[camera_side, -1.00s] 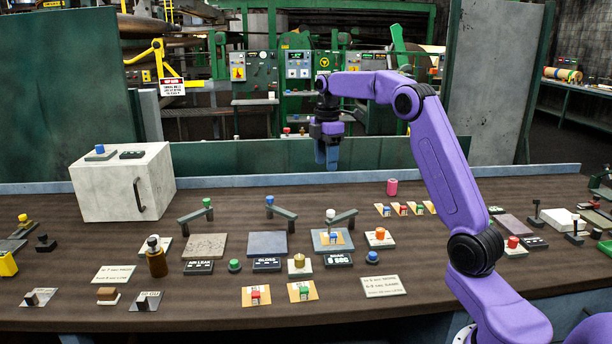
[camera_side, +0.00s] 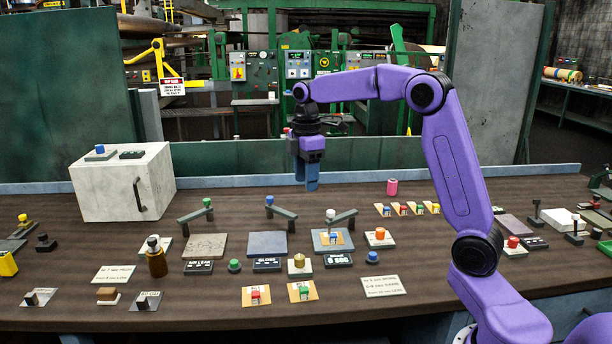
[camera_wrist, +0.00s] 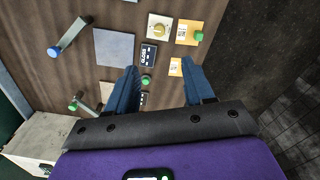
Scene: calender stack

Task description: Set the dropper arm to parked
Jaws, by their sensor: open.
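Three grey swing arms stand in a row on the bench, with a green knob (camera_side: 207,202), a blue knob (camera_side: 269,200) and a white knob (camera_side: 331,213). No legible label tells me which is the dropper arm. The arms stand beside or over a brownish plate (camera_side: 197,247), a blue-grey plate (camera_side: 266,243) and a plate with a small card (camera_side: 320,247). My gripper (camera_side: 306,187) is open and empty in the air above the bench, nearest the blue-knobbed arm in the picture. The wrist view shows its apart fingers (camera_wrist: 159,68), the blue-knobbed arm (camera_wrist: 67,38) and green-knobbed arm (camera_wrist: 85,106) to their left.
Small displays (camera_side: 198,267), a green button (camera_side: 234,265), a brass knob (camera_side: 299,260) and cards with coloured blocks (camera_side: 256,297) sit in front. A dark bottle (camera_side: 157,263) stands at left. A white box (camera_side: 122,185) stands behind it.

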